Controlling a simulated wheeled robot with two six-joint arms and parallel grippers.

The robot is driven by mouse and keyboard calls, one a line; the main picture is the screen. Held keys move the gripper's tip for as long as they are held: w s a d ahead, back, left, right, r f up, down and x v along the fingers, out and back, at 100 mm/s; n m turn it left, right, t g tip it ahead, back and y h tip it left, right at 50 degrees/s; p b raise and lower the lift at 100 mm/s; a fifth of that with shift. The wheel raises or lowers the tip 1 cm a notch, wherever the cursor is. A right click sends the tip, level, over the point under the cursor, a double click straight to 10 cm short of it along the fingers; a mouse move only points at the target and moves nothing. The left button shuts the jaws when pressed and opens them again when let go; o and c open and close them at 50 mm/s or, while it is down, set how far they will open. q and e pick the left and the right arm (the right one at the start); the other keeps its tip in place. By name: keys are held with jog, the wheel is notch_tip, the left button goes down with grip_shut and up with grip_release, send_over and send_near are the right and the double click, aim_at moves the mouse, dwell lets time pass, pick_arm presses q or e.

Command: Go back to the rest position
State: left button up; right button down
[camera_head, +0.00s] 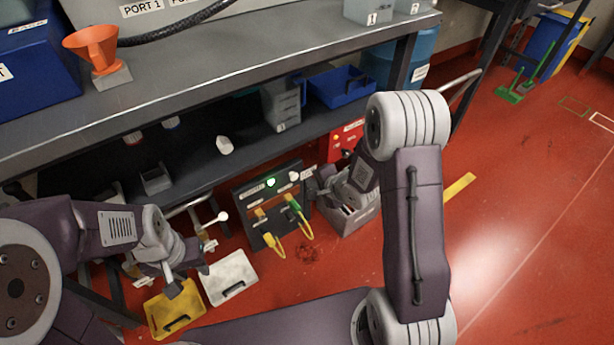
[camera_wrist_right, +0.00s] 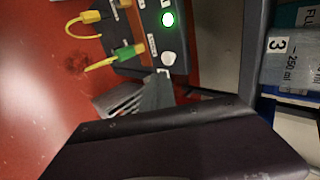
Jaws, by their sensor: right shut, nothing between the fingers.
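My right gripper (camera_head: 308,187) is shut and empty, in front of the right side of a dark panel (camera_head: 247,217). In the right wrist view its grey fingers (camera_wrist_right: 145,103) are together, below a white knob on the panel. The panel has a lit green lamp (camera_head: 271,182), also lit in the wrist view (camera_wrist_right: 168,19), and yellow and green plugs (camera_head: 293,203) with yellow cables.
A grey bench with a lower shelf (camera_head: 200,160) spans the back. Yellow (camera_head: 172,312) and white (camera_head: 229,272) trays lie on the floor near my left gripper. The red floor at right is mostly clear.

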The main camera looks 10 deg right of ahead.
pick_arm(q)
jog(key=shift+r, duration=0.6)
pick_arm(e)
jog(key=shift+v, duration=1.1)
